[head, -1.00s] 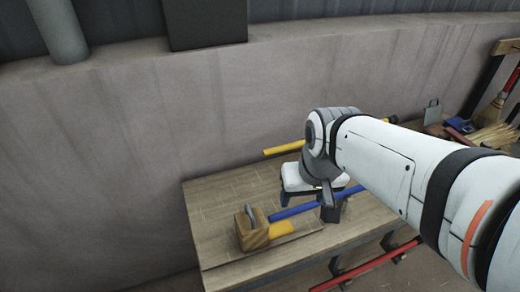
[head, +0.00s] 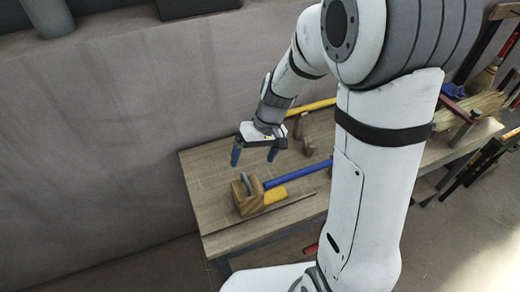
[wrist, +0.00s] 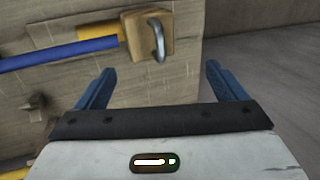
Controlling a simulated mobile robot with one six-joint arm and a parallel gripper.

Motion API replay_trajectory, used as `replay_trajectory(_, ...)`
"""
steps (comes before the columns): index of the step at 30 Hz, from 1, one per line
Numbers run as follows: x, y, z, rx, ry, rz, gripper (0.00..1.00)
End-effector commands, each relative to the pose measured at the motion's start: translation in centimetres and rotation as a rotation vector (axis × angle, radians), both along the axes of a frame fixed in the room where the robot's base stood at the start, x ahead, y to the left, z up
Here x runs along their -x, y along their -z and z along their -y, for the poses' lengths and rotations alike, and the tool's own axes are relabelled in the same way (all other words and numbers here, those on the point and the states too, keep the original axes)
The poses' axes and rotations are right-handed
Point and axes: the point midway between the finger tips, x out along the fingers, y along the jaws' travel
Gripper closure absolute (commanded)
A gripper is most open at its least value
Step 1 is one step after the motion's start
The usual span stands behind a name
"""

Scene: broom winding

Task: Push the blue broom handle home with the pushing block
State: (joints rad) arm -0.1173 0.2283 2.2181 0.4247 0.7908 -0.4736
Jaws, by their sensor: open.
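The pushing block (head: 248,205) is a wooden block with a grey metal loop handle, on the bench near its left end. It also shows at the top of the wrist view (wrist: 157,46). The blue broom handle (head: 300,174) lies along the bench, its left end close to the block; I cannot tell whether they touch. Its right part is hidden behind my arm. It also shows in the wrist view (wrist: 55,52). My gripper (head: 254,154) is open and empty, above the bench on the wall side of the block. Its blue fingers show apart in the wrist view (wrist: 160,86).
A short yellow piece (head: 275,195) sits beside the block. A longer yellow handle (head: 316,105) lies at the back of the bench (head: 207,183), near the wall. A raised strip runs along the front. Tools and bristles (head: 478,108) lie at the far right.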

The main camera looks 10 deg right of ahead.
Motion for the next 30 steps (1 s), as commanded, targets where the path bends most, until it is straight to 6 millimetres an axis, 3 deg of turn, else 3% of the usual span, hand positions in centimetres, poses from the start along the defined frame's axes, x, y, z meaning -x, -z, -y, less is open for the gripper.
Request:
replay_trajectory(18,0.6,7.7,-2.2,0.001,-0.002,0.001,0.09)
replay_trajectory(30,0.9,9.7,-2.9,0.001,-0.003,0.000,0.09)
